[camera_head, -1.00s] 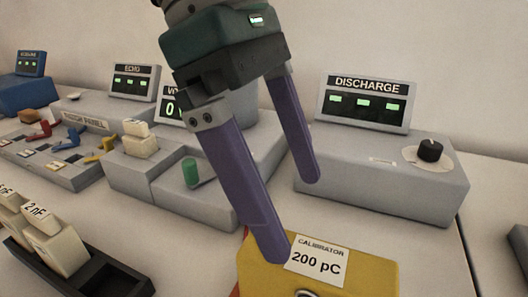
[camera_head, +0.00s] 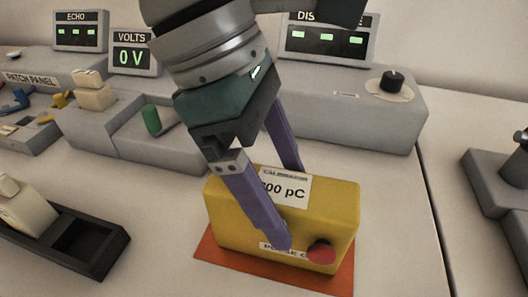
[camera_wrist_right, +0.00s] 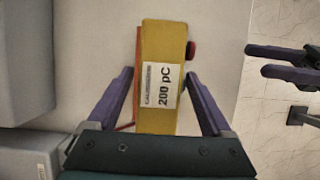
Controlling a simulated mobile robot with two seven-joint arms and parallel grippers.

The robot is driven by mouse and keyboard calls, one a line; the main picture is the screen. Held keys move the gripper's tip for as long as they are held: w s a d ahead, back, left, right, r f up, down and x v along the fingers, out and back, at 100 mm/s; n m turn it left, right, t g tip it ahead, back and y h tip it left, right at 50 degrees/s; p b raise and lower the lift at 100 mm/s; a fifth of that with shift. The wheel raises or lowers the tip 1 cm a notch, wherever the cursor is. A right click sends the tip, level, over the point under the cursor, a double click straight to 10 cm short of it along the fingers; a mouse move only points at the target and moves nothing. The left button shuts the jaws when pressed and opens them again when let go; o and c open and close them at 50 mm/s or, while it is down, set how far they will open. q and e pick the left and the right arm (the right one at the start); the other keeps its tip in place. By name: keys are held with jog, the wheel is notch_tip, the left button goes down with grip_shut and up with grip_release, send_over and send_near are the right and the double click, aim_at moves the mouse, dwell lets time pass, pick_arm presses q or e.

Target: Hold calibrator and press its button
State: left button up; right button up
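The yellow calibrator (camera_head: 335,205) stands upright on the table, with a "200 pC" label on top and a red button (camera_head: 321,251) on its near face. My right gripper (camera_head: 290,207) is open and straddles it, one purple finger before the near face, left of the button, the other behind. In the right wrist view the calibrator (camera_wrist_right: 162,40) lies between the fingers, with a narrow gap at the left finger; contact at the right finger is unclear. Another gripper with parted purple fingers, apparently my left (camera_wrist_right: 262,61), is at the right of that view, apart from the calibrator.
An orange mat (camera_head: 225,261) lies under the calibrator. The discharge unit (camera_head: 350,120) stands behind it, a black tray (camera_head: 110,245) with a pale block at left, and a grey fixture (camera_head: 490,175) at right. The table right of the calibrator is clear.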

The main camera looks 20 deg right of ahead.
grip_shut()
pick_arm(q)
grip_shut()
dwell(0.7)
dwell(1.2)
